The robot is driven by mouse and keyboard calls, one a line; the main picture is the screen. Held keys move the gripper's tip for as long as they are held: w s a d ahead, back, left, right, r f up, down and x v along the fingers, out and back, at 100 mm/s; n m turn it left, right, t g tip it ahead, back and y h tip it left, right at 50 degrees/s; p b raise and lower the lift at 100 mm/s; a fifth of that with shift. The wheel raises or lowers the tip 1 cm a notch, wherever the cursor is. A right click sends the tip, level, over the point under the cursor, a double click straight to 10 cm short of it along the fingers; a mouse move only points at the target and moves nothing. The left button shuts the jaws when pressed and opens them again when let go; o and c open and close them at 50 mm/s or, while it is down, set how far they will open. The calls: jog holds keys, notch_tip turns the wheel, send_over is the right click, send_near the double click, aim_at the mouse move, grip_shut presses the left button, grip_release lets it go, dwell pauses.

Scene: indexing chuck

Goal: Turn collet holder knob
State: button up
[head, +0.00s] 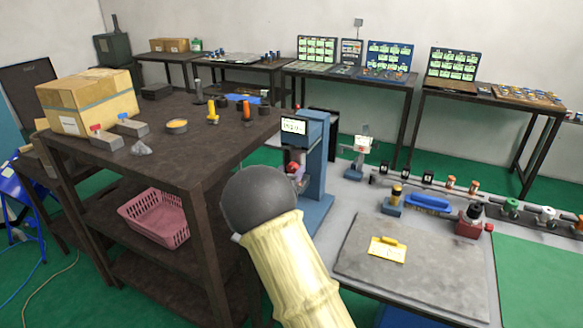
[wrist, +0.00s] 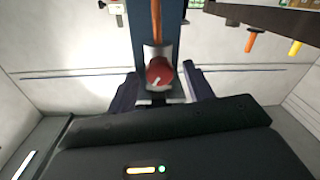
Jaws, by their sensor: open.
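The collet holder's red knob (wrist: 158,73) sits low on the front of the blue upright machine, with a short light mark on its face. In the head view the blue machine (head: 316,160) stands right of the dark workbench and a small red part (head: 292,168) shows at its front. My gripper (wrist: 162,88) is open in the wrist view, with one dark finger on each side of the knob's lower part. I cannot tell whether the fingers touch the knob. In the head view my arm hides the gripper.
The dark workbench (head: 205,145) with a cardboard box (head: 88,105) stands close on the left. A grey mat with a yellow tag (head: 387,249) lies on the table at right. A blue brush (head: 428,203) and a red block (head: 470,222) lie behind it.

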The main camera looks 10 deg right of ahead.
jog(key=shift+x, duration=0.95)
jog(key=c, duration=1)
